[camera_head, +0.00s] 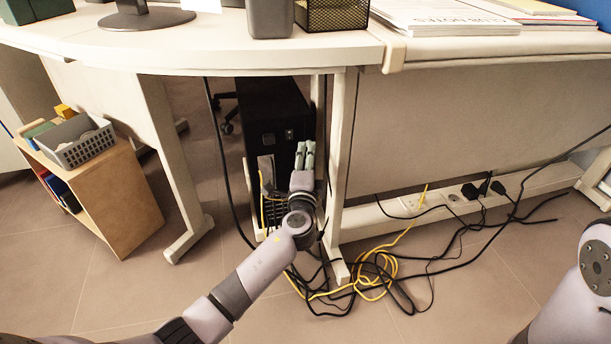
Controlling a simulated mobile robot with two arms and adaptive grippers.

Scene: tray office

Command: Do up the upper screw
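A black computer tower (272,106) stands under the desk. Its near face shows a port panel and slots, with a yellow cable and black cables by it. No screw can be made out on it at this size; my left gripper and wrist cover part of its right side. My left gripper (305,150) is in front of the tower's right edge, fingers pointing up and away. The two fingers are close together, and it is too small to tell whether they are shut or hold anything. My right arm shows at the right edge; its gripper is out of view.
A desk leg (341,150) stands just right of my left gripper. Yellow and black cables (375,275) lie tangled on the floor. A power strip (440,200) runs along the ledge at right. A wooden shelf (110,195) holds a grey basket (75,140) at left.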

